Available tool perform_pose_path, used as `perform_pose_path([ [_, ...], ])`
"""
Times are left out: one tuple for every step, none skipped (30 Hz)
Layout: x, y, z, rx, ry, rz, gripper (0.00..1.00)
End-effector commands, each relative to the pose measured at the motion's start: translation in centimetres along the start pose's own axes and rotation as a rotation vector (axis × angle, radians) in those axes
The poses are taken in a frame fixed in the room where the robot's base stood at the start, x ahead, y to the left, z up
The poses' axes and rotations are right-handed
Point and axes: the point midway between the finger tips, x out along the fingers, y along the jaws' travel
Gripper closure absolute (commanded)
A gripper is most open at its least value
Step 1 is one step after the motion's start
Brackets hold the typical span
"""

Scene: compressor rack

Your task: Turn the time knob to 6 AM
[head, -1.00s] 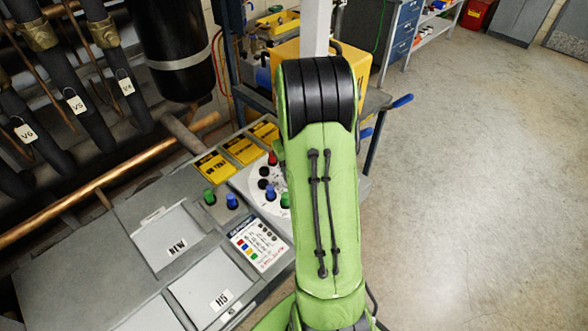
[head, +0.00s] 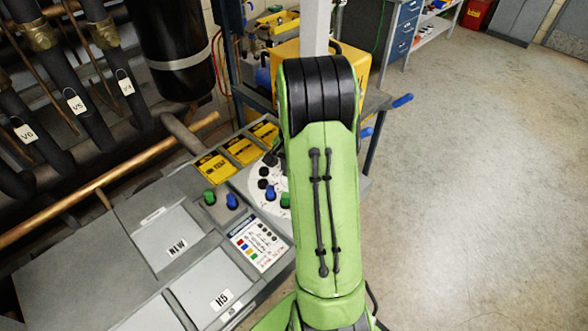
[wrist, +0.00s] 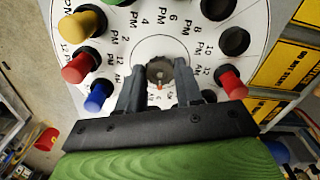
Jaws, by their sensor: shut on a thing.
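The time knob (wrist: 160,70) is a small grey knob at the centre of a round white dial. In the wrist view my gripper (wrist: 160,82) has one dark finger on each side of it and is shut on it. A small orange mark shows on the knob's near side. PM hour labels ring the upper part of the dial (wrist: 137,50). The labels at the bottom, between and behind my fingers, are partly hidden and too small to read surely. In the head view the dial (head: 245,180) is mostly hidden by my green arm, as are the knob and gripper.
Coloured pegs ring the dial: yellow (wrist: 85,22), red (wrist: 80,68), blue (wrist: 97,97), black (wrist: 235,40) and another red (wrist: 232,85). Yellow labels (head: 242,150) and a printed card (head: 259,243) lie beside it. Pipes (head: 110,180) run at left. Open floor (head: 480,200) is at right.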

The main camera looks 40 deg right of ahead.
Motion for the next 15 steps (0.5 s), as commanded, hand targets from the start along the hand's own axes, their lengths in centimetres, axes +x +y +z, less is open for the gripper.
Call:
perform_pose_path([
  [-0.18,-0.09,-0.14,0.026,0.006,-0.004,0.95],
  [-0.18,-0.09,-0.14,0.043,0.006,-0.004,0.95],
  [-0.18,-0.09,-0.14,0.062,0.006,-0.004,0.95],
  [-0.19,-0.1,-0.14,0.077,0.006,-0.004,0.95],
  [-0.19,-0.1,-0.15,0.089,0.006,-0.004,0.95],
  [-0.19,-0.1,-0.15,0.105,0.006,-0.004,0.95],
  [-0.19,-0.1,-0.15,0.114,0.006,-0.005,0.95],
  [-0.19,-0.1,-0.15,0.123,0.006,-0.005,0.95],
  [-0.19,-0.1,-0.15,0.135,0.006,-0.005,0.95],
  [-0.19,-0.1,-0.15,0.141,0.006,-0.005,0.95],
  [-0.19,-0.1,-0.15,0.147,0.007,-0.005,0.95],
  [-0.19,-0.1,-0.16,0.153,0.007,-0.005,0.95],
  [-0.19,-0.1,-0.16,0.157,0.007,-0.005,0.95],
  [-0.19,-0.1,-0.16,0.161,0.007,-0.005,0.95],
  [-0.19,-0.1,-0.16,0.164,0.007,-0.005,0.95],
])
